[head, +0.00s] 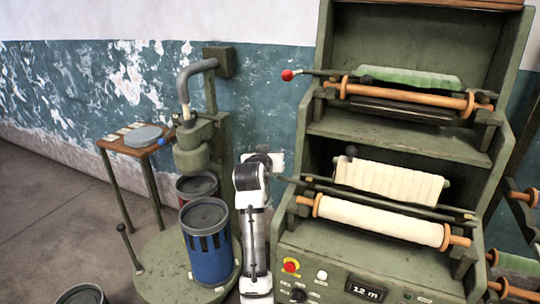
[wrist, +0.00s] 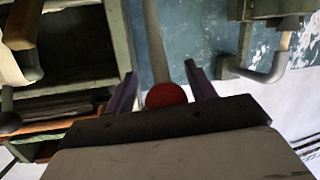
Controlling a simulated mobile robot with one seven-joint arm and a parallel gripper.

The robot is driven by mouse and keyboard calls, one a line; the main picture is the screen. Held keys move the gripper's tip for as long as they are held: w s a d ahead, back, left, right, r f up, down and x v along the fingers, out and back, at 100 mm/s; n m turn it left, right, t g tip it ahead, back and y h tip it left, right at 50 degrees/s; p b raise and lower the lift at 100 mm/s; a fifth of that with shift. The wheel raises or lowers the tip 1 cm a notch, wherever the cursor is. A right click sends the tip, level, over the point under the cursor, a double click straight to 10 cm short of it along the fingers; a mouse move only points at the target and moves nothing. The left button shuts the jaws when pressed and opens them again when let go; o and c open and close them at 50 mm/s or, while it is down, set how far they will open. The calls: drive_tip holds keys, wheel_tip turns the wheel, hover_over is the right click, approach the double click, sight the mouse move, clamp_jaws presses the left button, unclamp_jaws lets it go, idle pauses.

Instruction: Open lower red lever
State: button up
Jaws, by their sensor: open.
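The lower lever is a thin dark rod (head: 315,184) along the lower roll bay of the green machine. Its left end is hidden behind my arm in the head view. In the wrist view a red ball knob (wrist: 165,95) on a grey rod (wrist: 155,45) lies between the two fingers of my gripper (wrist: 161,84). The fingers are apart, with gaps to the ball on both sides, and part of the ball is hidden by the gripper body. In the head view my gripper (head: 276,161) is at the lower lever's left end. The upper lever's red knob (head: 287,75) shows above.
Cream rolls (head: 380,218) fill the lower bay, beside my arm. A control panel (head: 350,287) is below. A press with a bent pipe (head: 190,85) and a blue bucket (head: 207,255) stand close on the left. Floor is open at far left.

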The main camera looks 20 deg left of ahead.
drive_tip(key=shift+s+a, duration=0.1)
drive_tip(key=shift+s, duration=0.15)
drive_tip(key=b+v, duration=0.3)
drive_tip(key=v, duration=1)
drive_tip(key=shift+s+r+b, duration=0.15)
drive_tip(key=shift+s+b, duration=0.05)
drive_tip(key=shift+b, duration=0.15)
